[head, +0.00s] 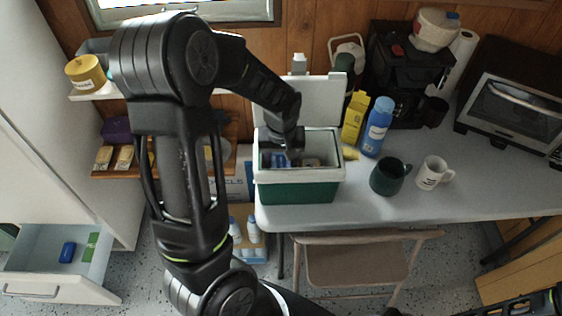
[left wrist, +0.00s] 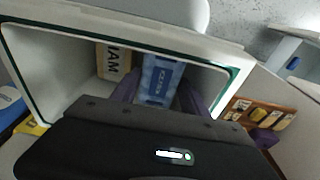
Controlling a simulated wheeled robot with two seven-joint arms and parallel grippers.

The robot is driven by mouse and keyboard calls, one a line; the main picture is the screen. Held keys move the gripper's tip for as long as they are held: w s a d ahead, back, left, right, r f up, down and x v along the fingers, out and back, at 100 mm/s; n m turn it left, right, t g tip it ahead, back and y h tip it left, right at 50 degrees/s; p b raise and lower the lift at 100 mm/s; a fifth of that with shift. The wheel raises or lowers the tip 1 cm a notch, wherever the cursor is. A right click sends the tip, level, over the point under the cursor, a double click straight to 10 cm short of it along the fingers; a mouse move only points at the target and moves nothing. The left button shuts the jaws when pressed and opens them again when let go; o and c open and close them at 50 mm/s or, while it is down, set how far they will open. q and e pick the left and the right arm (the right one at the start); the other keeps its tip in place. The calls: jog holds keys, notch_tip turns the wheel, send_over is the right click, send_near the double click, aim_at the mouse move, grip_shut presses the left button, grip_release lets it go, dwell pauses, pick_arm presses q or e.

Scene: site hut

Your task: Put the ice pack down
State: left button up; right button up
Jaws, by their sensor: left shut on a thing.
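The green and white cooler (head: 297,190) stands on the grey table with its white lid up. My left gripper (head: 284,158) reaches down into the cooler's opening from above. The blue ice pack (head: 279,160) is inside the cooler at the gripper. In the left wrist view, the ice pack (left wrist: 160,80) with pale lettering shows between the fingers, inside the white walls of the cooler (left wrist: 60,62). The gripper is shut on it. A tan pack marked HAM (left wrist: 114,60) is beside it. The lower end of the ice pack is hidden.
A yellow carton (head: 354,119) and a blue bottle (head: 376,127) stand right of the cooler. A dark green mug (head: 390,176) and a white mug (head: 434,173) are further right. A folding chair (head: 358,262) is at the table's front. An open drawer (head: 60,262) is at lower left.

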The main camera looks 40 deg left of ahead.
pick_arm(q)
jog(key=shift+f, duration=0.7)
jog(key=shift+f+b, duration=0.6)
jog(key=o, duration=1.2)
jog(key=shift+r, duration=0.15)
